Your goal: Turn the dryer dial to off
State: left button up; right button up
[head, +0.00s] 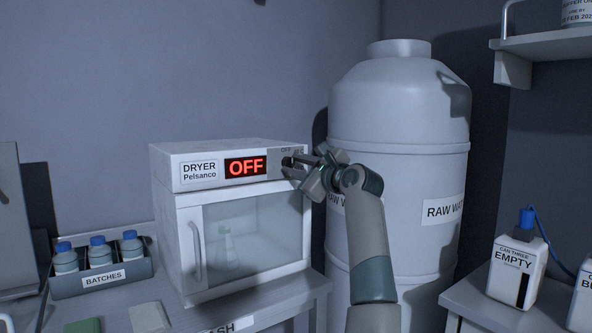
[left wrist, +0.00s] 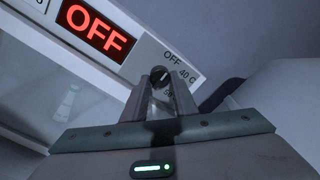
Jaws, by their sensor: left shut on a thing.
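The dryer (head: 230,223) is a white box with a glass door. Its red display (head: 246,166) reads OFF, and also reads OFF in the left wrist view (left wrist: 95,27). The dark dial (head: 287,162) is at the right end of the top panel, below a printed OFF mark. In the left wrist view the dial (left wrist: 160,75) sits between the fingertips, with OFF and 40 C printed around it. My left gripper (head: 294,166) is shut on the dial. The fingers partly hide the dial and the lower marks, and its exact pointing is hard to tell. My right gripper is not in view.
A large RAW WATER tank (head: 398,120) stands right of the dryer, close behind my left arm. A BATCHES rack (head: 100,278) with blue-capped bottles is at the left. A can marked EMPTY (head: 516,268) stands on the right bench, below a wall shelf (head: 550,46).

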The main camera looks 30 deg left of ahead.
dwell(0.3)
pick_arm(q)
jog(key=o, duration=1.1)
jog(key=shift+s+d, duration=0.15)
jog(key=shift+d, duration=0.3)
jog(key=b+v, duration=0.3)
jog(key=v, duration=1.3)
jog(key=shift+d+f, duration=0.1)
jog(key=shift+d, duration=0.1)
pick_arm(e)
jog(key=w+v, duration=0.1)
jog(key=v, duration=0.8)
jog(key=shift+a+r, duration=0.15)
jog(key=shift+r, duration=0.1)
